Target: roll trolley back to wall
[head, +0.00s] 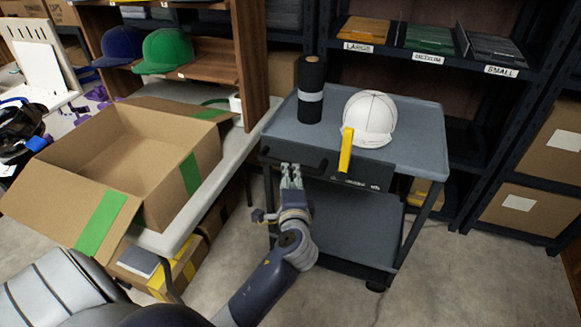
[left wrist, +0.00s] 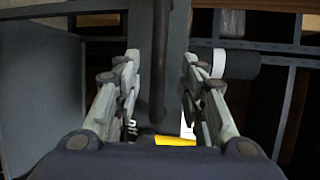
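The grey two-tier trolley (head: 418,142) stands with its back edge close to the dark shelving (head: 425,70). A black handle bar (head: 300,160) runs along its front left; it also shows in the left wrist view (left wrist: 158,65). A black roll with a pale band (head: 311,80) and a white cap with a yellow strip (head: 369,118) sit on its top. My left gripper (head: 291,174) is at the handle, with its fingers apart. In the left wrist view the bar lies between the fingers (left wrist: 158,85); contact cannot be told. My right gripper is not in view.
A table (head: 205,205) at left carries an open cardboard box (head: 130,155). Caps sit in a wooden shelf (head: 240,50) behind. Closed boxes (head: 532,210) fill the right rack. Bare concrete floor (head: 450,280) lies in front and to the right.

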